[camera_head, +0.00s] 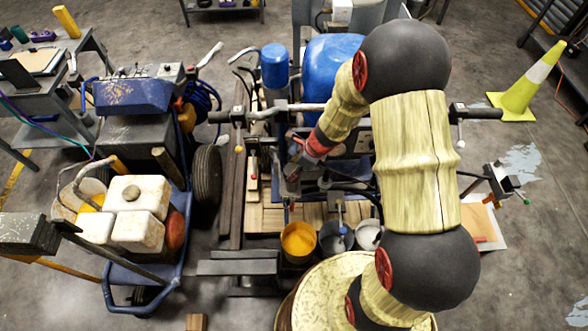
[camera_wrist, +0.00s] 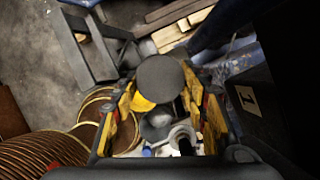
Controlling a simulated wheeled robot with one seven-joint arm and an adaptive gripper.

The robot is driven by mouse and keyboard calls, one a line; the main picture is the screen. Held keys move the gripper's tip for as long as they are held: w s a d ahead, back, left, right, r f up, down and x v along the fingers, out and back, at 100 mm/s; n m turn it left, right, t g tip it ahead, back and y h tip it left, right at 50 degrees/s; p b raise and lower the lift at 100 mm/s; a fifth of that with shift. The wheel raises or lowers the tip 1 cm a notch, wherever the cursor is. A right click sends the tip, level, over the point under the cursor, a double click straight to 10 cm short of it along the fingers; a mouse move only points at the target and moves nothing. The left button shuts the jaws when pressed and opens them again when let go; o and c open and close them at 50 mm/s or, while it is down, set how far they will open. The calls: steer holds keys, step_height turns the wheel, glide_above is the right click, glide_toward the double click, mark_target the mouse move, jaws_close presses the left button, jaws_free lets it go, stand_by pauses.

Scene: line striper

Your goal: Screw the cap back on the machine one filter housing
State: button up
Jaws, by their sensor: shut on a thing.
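My gripper (camera_head: 294,170) is low over the front of the striper machine, below the handlebar. In the wrist view my gripper (camera_wrist: 160,88) has its yellow-padded fingers shut on a dark grey round piece, which looks like the cap (camera_wrist: 160,78). Its flat disc face shows between the fingertips. The cap cannot be made out in the head view. A dark panel marked "1" (camera_wrist: 248,101) stands right of the fingers in the wrist view. I cannot make out the filter housing, or whether the cap touches it.
Yellow (camera_head: 298,241), grey (camera_head: 336,238) and white (camera_head: 369,235) paint pails stand in front of the machine on wooden slats. The handlebar (camera_head: 300,107) spans above my gripper. Another striper (camera_head: 135,210) stands left. A traffic cone (camera_head: 520,85) stands right.

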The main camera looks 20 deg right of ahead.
steer(key=shift+f, duration=0.2)
steer(key=o, duration=1.1)
steer(key=shift+c, duration=0.4)
